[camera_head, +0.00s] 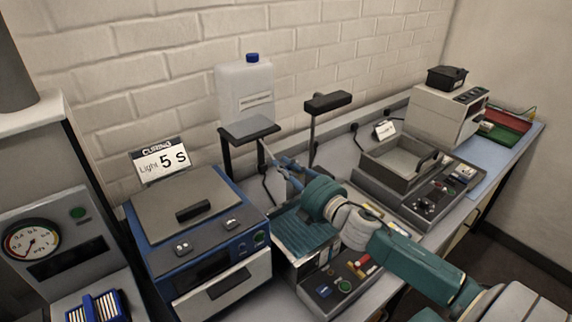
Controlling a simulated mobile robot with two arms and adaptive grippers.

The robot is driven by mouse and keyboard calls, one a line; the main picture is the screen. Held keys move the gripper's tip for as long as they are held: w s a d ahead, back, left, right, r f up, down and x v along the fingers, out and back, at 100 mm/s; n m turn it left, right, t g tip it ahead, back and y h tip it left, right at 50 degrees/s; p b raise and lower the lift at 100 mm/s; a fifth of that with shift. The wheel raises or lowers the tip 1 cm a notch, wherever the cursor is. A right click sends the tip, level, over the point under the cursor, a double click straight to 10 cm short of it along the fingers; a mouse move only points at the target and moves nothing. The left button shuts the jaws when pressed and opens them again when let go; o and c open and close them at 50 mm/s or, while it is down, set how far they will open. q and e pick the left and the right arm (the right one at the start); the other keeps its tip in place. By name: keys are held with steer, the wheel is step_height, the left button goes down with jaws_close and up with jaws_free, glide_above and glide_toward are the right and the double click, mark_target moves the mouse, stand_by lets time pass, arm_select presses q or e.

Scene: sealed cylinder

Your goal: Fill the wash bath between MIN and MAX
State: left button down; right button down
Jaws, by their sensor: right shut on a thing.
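My right gripper (280,165) reaches in from the lower right and is shut on a thin grey rod-like piece (266,150) below the dark stand. I cannot tell exactly what this piece is. A translucent white container (244,91) with a blue cap stands upright on the stand's flat top (249,129). Below the gripper is a bench unit with a teal ribbed surface (305,238) and front controls, partly hidden by my arm. No MIN or MAX marks are readable. My left gripper is not in view.
A black-topped post (328,102) rises behind my gripper. A beige device (448,114) and a red tray (505,121) are at the far right.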

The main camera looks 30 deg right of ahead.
steer(key=c, duration=1.7)
jaws_free()
steer(key=shift+o, duration=0.2)
steer(key=s, duration=1.2)
steer(key=shift+d, duration=0.45)
